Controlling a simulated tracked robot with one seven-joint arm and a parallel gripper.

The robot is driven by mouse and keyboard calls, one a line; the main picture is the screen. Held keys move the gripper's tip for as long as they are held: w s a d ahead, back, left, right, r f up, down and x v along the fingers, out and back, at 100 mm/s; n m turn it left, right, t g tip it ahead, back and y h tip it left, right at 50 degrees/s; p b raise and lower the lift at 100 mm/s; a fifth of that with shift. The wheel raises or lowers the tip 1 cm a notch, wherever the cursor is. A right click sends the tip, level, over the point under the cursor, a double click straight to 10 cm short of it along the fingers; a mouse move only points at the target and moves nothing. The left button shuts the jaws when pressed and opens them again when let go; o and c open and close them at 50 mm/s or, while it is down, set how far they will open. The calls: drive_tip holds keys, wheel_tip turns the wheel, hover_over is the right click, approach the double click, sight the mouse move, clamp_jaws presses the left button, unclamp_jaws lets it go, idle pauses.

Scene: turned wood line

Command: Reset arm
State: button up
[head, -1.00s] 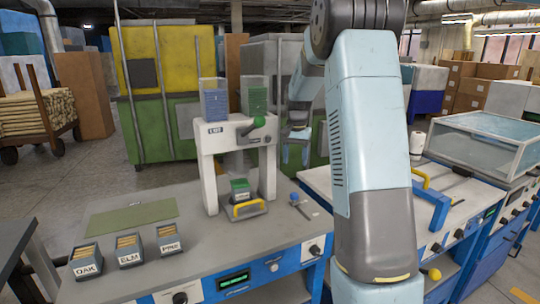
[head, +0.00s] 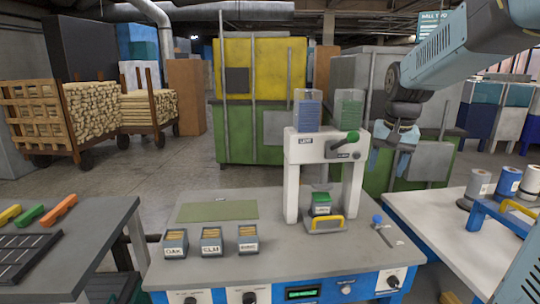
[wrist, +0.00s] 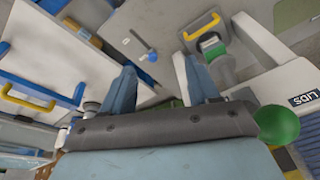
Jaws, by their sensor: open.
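My gripper (head: 390,162) hangs in the air at the right of the white press (head: 293,178), with its fingers pointing down, open and empty. In the wrist view my gripper (wrist: 160,82) shows two blue fingers apart with nothing between them. The press has a green-knobbed lever (head: 346,140) and blue and green stacks in two clear holders on top. My arm reaches in from the upper right.
Three labelled boxes of sticks, including OAK (head: 174,243) and ELM (head: 211,241), stand at the bench front beside a green mat (head: 217,211). A blue-knobbed tool (head: 378,220) lies right of the press. Spools (head: 508,182) stand on the right bench.

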drive_tip(key=s+a+n+t, duration=0.1)
drive_tip(key=s+a+n, duration=0.1)
drive_tip(key=s, duration=0.7)
drive_tip(key=s+a+n+t, duration=0.2)
drive_tip(key=s+a, duration=0.1)
drive_tip(key=s, duration=0.7)
drive_tip(key=shift+s+a+f, duration=0.2)
drive_tip(key=shift+s, duration=0.1)
drive_tip(key=shift+c, duration=0.3)
